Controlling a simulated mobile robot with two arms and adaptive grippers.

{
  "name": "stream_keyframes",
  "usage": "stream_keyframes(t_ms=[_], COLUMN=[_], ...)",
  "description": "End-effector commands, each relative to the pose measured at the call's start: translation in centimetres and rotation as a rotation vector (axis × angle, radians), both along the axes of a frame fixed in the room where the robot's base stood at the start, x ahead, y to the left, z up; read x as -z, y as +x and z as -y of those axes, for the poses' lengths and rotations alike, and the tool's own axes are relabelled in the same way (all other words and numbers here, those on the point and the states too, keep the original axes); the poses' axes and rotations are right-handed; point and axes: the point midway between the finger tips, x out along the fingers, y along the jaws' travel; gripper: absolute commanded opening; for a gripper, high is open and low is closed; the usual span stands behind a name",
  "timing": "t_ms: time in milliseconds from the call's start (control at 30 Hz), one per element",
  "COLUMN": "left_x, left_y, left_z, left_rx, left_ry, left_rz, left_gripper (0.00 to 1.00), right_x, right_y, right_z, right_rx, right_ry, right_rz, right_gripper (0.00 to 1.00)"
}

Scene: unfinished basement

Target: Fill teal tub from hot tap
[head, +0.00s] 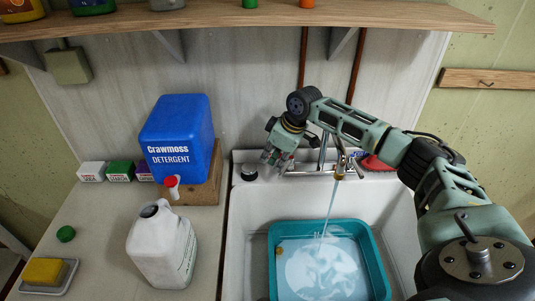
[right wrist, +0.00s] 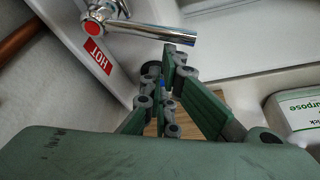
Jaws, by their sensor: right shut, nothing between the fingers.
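The teal tub (head: 376,267) sits in the white sink below the tap spout (head: 340,165). A stream of water (head: 329,208) runs from the spout into it, and pale swirling water covers the tub's floor. My right gripper (head: 273,158) is at the left end of the tap, shut and empty. In the right wrist view, its fingers (right wrist: 166,72) are close to the chrome hot lever (right wrist: 150,31), beside a red HOT label (right wrist: 97,55). I cannot tell whether they touch the lever. My left gripper is out of view.
A blue detergent jug (head: 178,135) on a wooden block (head: 207,185) and a white jug (head: 162,247) stand on the counter left of the sink (head: 237,230). A yellow sponge (head: 44,271) lies front left. A wooden shelf (head: 240,17) overhangs the back.

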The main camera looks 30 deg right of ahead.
Motion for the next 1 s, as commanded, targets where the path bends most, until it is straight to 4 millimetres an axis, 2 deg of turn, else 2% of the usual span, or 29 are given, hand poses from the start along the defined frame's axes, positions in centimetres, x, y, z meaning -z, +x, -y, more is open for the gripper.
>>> stream_keyframes(t_ms=[100,233,433,767,833,1000], left_x=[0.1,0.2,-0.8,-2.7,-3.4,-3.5], left_y=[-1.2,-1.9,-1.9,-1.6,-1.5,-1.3], left_z=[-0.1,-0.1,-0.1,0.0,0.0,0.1], left_rx=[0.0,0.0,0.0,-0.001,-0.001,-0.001], left_ry=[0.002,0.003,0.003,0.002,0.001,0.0], left_rz=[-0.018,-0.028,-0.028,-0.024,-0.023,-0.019], left_gripper=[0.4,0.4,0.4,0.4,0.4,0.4], right_x=[0.0,0.0,-0.3,-0.2,-0.3,0.0], right_y=[0.0,0.0,-0.5,-2.8,-3.3,-3.5], right_z=[0.0,0.0,0.1,0.9,1.1,1.3], right_rx=[0.0,0.0,-0.052,-0.325,-0.339,-0.338], right_ry=[0.0,0.0,0.0,0.002,0.002,0.0], right_rz=[0.0,0.0,-0.001,-0.003,-0.003,0.0], right_gripper=[0.0,0.0,0.0,0.0,0.0,0.0])
